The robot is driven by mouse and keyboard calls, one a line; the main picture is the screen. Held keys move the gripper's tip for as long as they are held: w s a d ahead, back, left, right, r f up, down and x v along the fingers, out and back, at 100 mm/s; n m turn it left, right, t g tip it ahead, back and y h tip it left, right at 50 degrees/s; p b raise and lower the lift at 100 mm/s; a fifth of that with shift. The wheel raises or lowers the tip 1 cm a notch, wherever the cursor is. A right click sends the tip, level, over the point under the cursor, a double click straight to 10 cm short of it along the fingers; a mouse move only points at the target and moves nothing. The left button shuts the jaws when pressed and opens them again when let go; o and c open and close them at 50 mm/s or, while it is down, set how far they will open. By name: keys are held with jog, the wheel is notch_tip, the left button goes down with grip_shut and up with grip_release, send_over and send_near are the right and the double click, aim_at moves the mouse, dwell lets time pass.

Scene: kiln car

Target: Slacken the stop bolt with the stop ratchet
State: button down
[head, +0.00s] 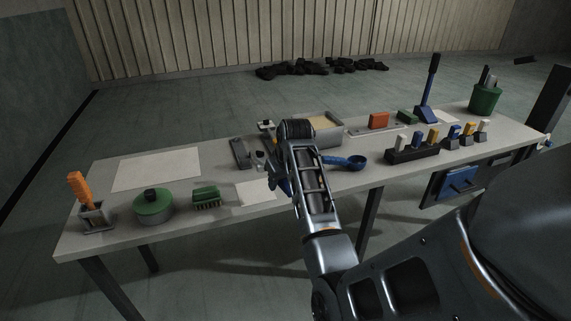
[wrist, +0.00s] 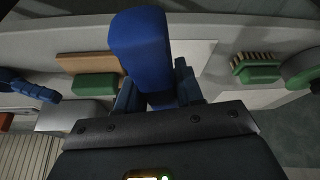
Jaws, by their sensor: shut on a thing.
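My gripper (wrist: 150,95) is shut on a blue handle (wrist: 140,45), which stands up between the fingers toward the camera in the wrist view. I cannot tell for certain that this is the stop ratchet; its working end is hidden. I cannot make out the stop bolt in either view.
The long bench (head: 225,222) carries a blue scoop (head: 345,161), green brush (head: 206,197), green round tin (head: 153,206), orange-handled tool in a holder (head: 80,188), dark rack (head: 412,155) and green pot (head: 485,98). A blue panel (head: 440,190) hangs at the front right. White sheets (head: 155,168) lie clear at left.

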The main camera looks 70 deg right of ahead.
jog(key=w+a+f+n+y, duration=0.1)
jog(key=a+f, duration=0.3)
jog(key=a, duration=0.9)
jog(key=w+a+f+n+y, duration=0.1)
jog(key=a+f+n, duration=0.3)
jog(key=a, duration=1)
jog(key=w+a+f+n, duration=0.2)
jog(key=a+f, duration=0.3)
jog(key=a, duration=0.9)
jog(key=shift+w+f+n+t+y, duration=0.15)
jog(key=shift+w+n+t+y, duration=0.2)
jog(key=shift+w, duration=0.4)
jog(key=shift+a, duration=0.1)
